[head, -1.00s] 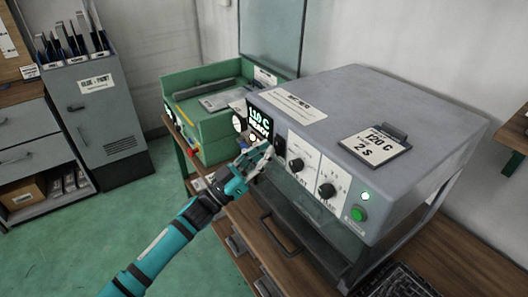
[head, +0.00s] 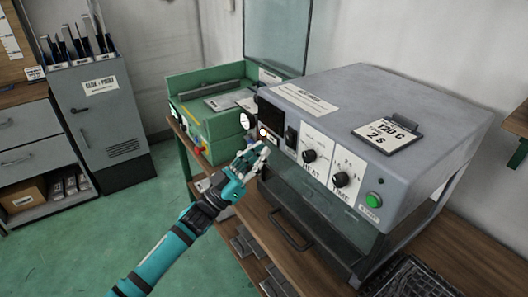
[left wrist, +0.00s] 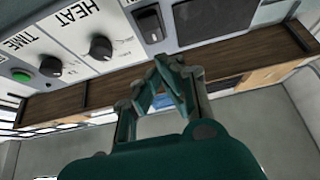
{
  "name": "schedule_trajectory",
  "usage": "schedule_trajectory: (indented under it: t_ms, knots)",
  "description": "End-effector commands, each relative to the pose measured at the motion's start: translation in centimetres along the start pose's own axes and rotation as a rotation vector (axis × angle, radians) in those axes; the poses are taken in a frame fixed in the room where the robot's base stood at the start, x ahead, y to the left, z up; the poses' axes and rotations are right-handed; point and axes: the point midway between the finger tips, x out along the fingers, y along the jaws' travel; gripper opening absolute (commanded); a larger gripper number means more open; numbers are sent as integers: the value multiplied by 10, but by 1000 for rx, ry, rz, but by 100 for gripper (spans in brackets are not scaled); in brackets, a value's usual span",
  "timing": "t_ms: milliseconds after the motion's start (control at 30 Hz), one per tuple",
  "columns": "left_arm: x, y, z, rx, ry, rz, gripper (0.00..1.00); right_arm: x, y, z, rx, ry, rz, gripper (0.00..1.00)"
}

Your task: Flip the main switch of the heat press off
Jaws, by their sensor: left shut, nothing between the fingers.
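The grey heat press (head: 400,95) stands on a wooden bench. Its front panel has a dark display (head: 271,115) and, just right of it, the black main switch (head: 291,138). The switch also shows at the top of the left wrist view (left wrist: 149,25); which way its rocker is tipped is too small to tell. My left gripper (head: 256,152) is shut and empty, in front of the panel, below and left of the switch, apart from it. Its fingers also show in the left wrist view (left wrist: 167,68). My right gripper is not in view.
The HEAT knob (head: 310,156), the TIME knob (head: 341,180) and a green button (head: 374,200) sit right of the switch. A green machine (head: 215,140) stands left of the press. A drawer handle (head: 290,232) juts out below.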

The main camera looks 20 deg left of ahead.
Motion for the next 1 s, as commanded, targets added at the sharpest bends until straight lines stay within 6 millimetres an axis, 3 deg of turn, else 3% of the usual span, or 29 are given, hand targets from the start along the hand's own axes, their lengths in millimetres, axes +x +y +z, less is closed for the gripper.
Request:
schedule_trajectory:
  t_ms: [167,500,1000]
  knots:
    - [-31,0,11,-3,-5,-1,0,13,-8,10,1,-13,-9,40]
    - [-82,0,22,-3,-3,-2,0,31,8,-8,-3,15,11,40]
    - [-91,0,22,-1,-1,-1,0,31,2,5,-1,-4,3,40]
